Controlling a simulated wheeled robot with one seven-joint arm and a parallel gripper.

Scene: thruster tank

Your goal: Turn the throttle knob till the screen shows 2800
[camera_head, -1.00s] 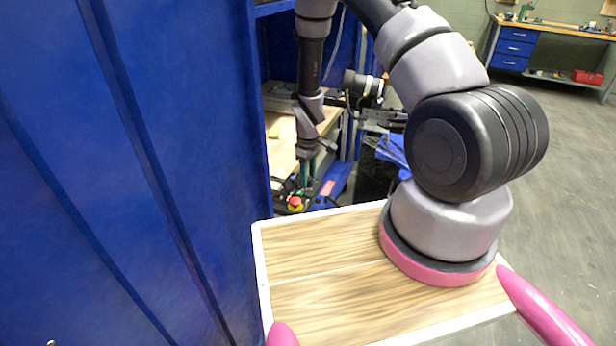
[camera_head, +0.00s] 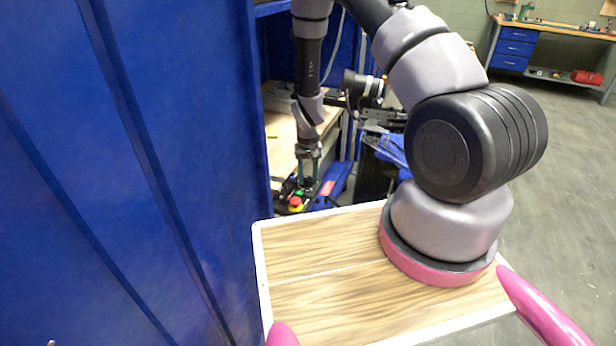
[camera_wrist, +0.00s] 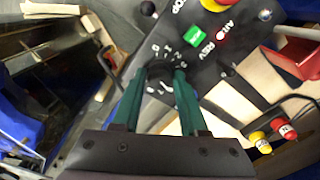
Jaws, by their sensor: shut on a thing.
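The throttle knob (camera_wrist: 159,72) is dark and round, ringed by white numerals on a dark control panel (camera_wrist: 198,62). My gripper (camera_wrist: 158,80) has its two green fingers shut on the knob from both sides, hiding part of it and of its scale. In the head view, my gripper (camera_head: 308,182) reaches down to the panel, beside the red emergency stop (camera_head: 295,202). The knob is too small to make out there. No screen with a readable number shows in either view.
Near the knob are a green button (camera_wrist: 194,38) and the red-and-yellow stop (camera_wrist: 214,4). Red and yellow plugs (camera_wrist: 260,140) and a red tray (camera_wrist: 292,56) lie to the right. A blue wall (camera_head: 130,150) fills the head view's left side.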

